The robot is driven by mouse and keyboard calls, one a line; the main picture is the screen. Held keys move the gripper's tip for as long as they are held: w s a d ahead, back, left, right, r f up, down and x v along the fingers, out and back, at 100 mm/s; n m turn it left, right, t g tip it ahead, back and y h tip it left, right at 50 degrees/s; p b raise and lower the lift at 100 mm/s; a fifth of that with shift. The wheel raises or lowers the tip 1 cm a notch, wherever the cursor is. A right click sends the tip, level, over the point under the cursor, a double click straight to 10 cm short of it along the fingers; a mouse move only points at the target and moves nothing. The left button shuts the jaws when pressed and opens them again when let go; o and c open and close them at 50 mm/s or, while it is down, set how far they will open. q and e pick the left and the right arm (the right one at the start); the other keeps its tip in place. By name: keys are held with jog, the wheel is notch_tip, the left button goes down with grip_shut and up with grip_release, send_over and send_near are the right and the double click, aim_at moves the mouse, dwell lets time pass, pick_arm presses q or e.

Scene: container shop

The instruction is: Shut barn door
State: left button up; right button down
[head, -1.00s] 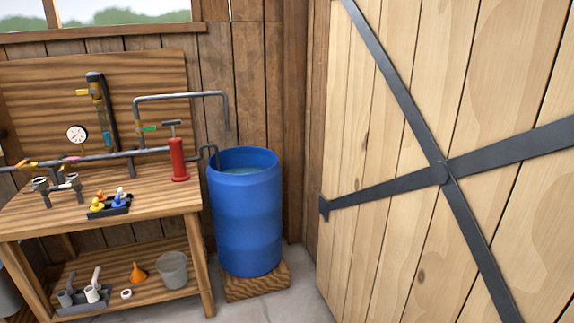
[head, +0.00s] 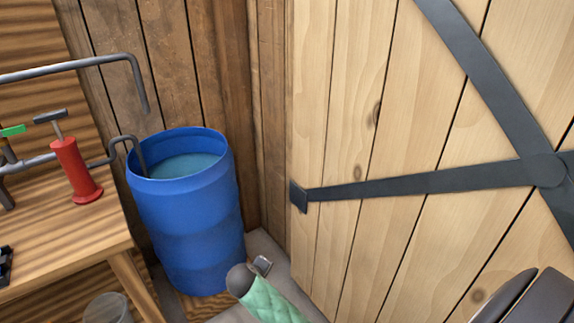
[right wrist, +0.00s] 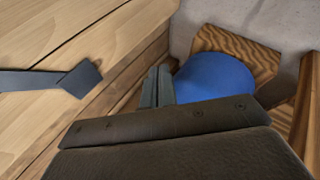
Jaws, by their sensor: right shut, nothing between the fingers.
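The barn door (head: 345,120) of pale planks fills the right of the head view. Dark metal straps (head: 430,183) cross it, and one ends in a small plate at its left edge. That left edge stands beside the brown plank wall; the far side is out of view. In the right wrist view the door (right wrist: 70,30) is at upper left. My right gripper (right wrist: 158,88) is shut and empty, its grey fingers in front of the planks beside the blue barrel. My left gripper is out of view.
A blue barrel (head: 190,225) of water stands in the corner on a wooden block, also seen in the right wrist view (right wrist: 215,80). A wooden workbench (head: 60,235) with pipes and a red pump (head: 76,172) is at left. Little floor shows between barrel and door.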

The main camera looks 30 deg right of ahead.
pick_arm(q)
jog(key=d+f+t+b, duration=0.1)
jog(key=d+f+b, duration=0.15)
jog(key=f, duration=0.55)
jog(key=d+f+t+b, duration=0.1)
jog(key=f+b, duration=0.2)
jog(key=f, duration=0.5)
pick_arm(e)
jog(key=w+d+r+t+h, duration=0.1)
jog(key=w+d+r+h, duration=0.2)
jog(key=w+d+r, duration=0.45)
jog(key=w+d+r+h, duration=0.3)
jog(key=w+r+h, duration=0.15)
jog(key=w, duration=0.65)
jog(key=w+d+r+t+h, duration=0.1)
jog(key=w+d+r+h, duration=0.2)
jog(key=w+d+r, duration=0.35)
pick_arm(q)
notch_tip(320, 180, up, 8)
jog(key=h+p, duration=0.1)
jog(key=p, duration=0.1)
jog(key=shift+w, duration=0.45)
pick_arm(e)
jog(key=x, duration=0.8)
jog(key=shift+s+d+r, duration=0.35)
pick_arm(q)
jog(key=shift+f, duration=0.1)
pick_arm(e)
jog(key=shift+y, duration=0.25)
